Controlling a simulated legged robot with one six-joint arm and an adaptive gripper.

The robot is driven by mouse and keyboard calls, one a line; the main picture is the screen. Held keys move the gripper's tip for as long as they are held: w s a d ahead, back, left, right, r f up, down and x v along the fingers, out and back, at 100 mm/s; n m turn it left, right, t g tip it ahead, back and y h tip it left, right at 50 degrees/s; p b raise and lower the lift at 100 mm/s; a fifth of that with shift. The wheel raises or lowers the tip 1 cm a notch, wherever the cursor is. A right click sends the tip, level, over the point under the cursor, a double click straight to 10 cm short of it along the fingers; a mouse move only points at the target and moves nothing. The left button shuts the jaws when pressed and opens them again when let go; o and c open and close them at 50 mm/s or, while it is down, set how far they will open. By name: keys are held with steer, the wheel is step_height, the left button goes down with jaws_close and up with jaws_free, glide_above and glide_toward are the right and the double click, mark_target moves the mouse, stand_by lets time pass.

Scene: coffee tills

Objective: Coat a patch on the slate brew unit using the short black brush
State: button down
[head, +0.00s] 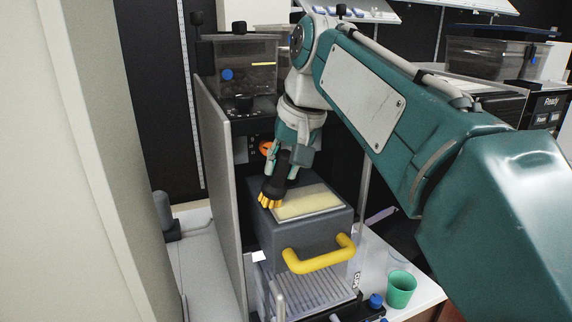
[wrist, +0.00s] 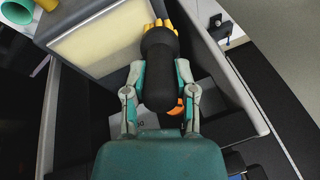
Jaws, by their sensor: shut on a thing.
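The slate brew unit (head: 300,240) is a dark grey box with a yellow handle (head: 318,255) on its front. A pale cream patch (head: 306,204) covers part of its top. My gripper (head: 290,163) is shut on the short black brush (head: 281,172), which points down with its yellow-orange bristles (head: 270,198) at the left edge of the patch. I cannot tell whether the bristles touch the top. In the wrist view the black brush handle (wrist: 159,80) lies between the fingers, beside the cream patch (wrist: 100,35).
A grey panel (head: 222,190) stands close on the left of the brew unit. A green cup (head: 400,288) is on the white counter at the lower right. A ribbed drip tray (head: 312,288) lies below the unit. An orange knob (head: 266,148) sits behind the brush.

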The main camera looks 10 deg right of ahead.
steer(key=shift+r, duration=3)
steer(key=shift+r, duration=0.1)
steer(key=shift+r, duration=1.4)
steer(key=shift+s, duration=0.15)
